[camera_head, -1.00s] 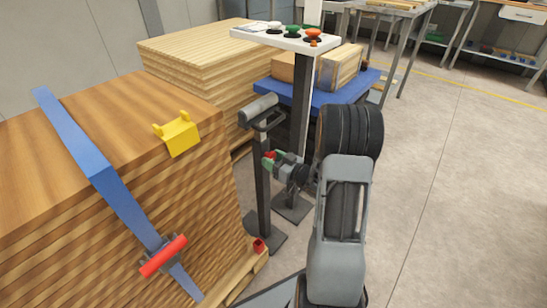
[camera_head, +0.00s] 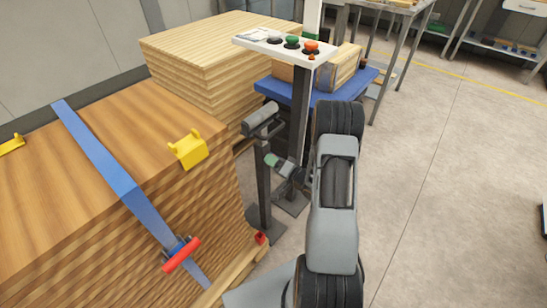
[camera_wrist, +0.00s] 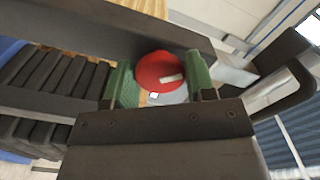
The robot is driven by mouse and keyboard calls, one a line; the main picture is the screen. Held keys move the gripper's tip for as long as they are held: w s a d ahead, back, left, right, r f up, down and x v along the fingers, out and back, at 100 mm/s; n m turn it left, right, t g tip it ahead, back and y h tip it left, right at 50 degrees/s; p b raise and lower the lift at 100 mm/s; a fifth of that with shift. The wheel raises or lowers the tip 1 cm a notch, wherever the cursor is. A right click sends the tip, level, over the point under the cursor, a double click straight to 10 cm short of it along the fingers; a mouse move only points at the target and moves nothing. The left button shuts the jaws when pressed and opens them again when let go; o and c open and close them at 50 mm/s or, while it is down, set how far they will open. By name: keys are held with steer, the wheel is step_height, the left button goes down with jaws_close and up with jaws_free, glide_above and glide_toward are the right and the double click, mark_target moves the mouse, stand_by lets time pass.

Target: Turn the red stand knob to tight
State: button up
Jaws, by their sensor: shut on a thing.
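The red stand knob (camera_wrist: 160,68) is round with a pale mark on its face. It shows in the wrist view between the two green fingers of my gripper (camera_wrist: 159,82), which is shut on it. In the head view my gripper (camera_head: 272,161) is beside the dark post of the roller stand (camera_head: 265,195), below its grey roller top (camera_head: 261,118). The knob is hidden there behind the fingers. Which way the pale mark counts as tight cannot be read.
A wood stack (camera_head: 150,130) with a blue strap (camera_head: 98,155), a red-handled ratchet (camera_head: 182,254) and yellow corner guards (camera_head: 189,149) stands left. A button panel (camera_head: 285,46) on a post and a blue table (camera_head: 330,93) are behind.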

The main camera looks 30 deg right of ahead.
steer(key=shift+r+m+p, duration=0.1)
steer(key=shift+m+p, duration=2.25)
steer(key=shift+m, duration=1.75)
steer(key=o, duration=0.9)
steer(key=p+v, duration=0.1)
steer(key=v, duration=1.2)
steer(key=shift+s, duration=0.4)
steer(key=shift+d, duration=0.1)
